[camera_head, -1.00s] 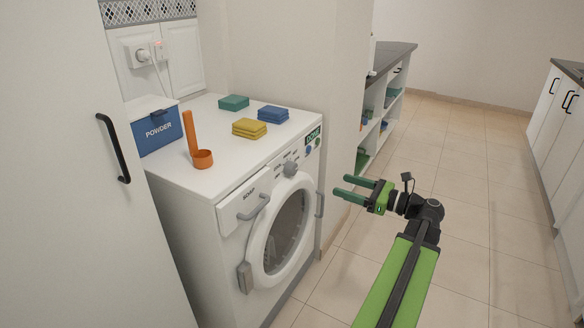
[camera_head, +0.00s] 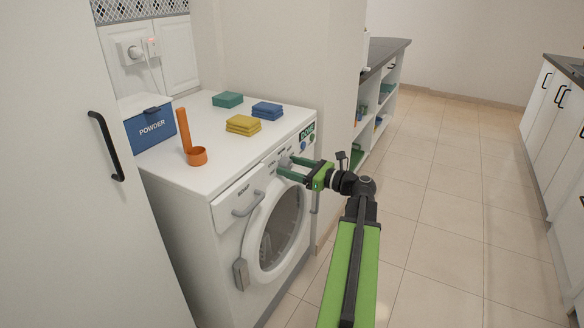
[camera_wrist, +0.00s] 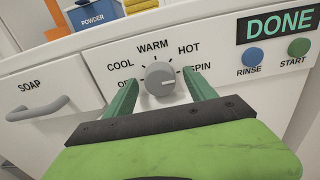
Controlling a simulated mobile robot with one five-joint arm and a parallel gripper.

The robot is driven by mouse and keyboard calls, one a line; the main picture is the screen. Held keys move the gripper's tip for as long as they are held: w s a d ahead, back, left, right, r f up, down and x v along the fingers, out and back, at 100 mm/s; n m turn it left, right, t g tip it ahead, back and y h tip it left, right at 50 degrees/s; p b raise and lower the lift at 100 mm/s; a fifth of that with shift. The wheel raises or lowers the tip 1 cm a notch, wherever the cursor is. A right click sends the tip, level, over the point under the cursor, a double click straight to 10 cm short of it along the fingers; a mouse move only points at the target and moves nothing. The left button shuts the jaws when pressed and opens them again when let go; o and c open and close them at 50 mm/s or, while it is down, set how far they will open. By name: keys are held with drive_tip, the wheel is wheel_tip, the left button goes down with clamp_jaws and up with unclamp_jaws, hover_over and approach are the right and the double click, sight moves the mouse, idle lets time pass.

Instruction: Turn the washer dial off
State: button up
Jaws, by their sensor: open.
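The washer (camera_head: 180,215) stands on the left in the head view. Its round grey dial (camera_wrist: 160,81) is on the front panel, ringed by labels: a partly hidden one beginning with O at left, then COOL, WARM, HOT and SPIN. The dial's pale mark points right, towards SPIN. My gripper (camera_head: 288,168) is open at the panel. In the wrist view its green fingers (camera_wrist: 162,92) are spread, one on each side of the dial, with gaps showing between them and it.
The soap drawer handle (camera_wrist: 38,110) is left of the dial. The blue RINSE button (camera_wrist: 252,56) and green START button (camera_wrist: 299,47) are right, under a DONE display (camera_wrist: 280,24). An orange scoop (camera_head: 197,156), powder box (camera_head: 152,130) and folded cloths (camera_head: 243,125) sit on top.

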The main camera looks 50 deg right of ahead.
drive_tip(key=shift+w, duration=0.1)
drive_tip(key=c, duration=1.4)
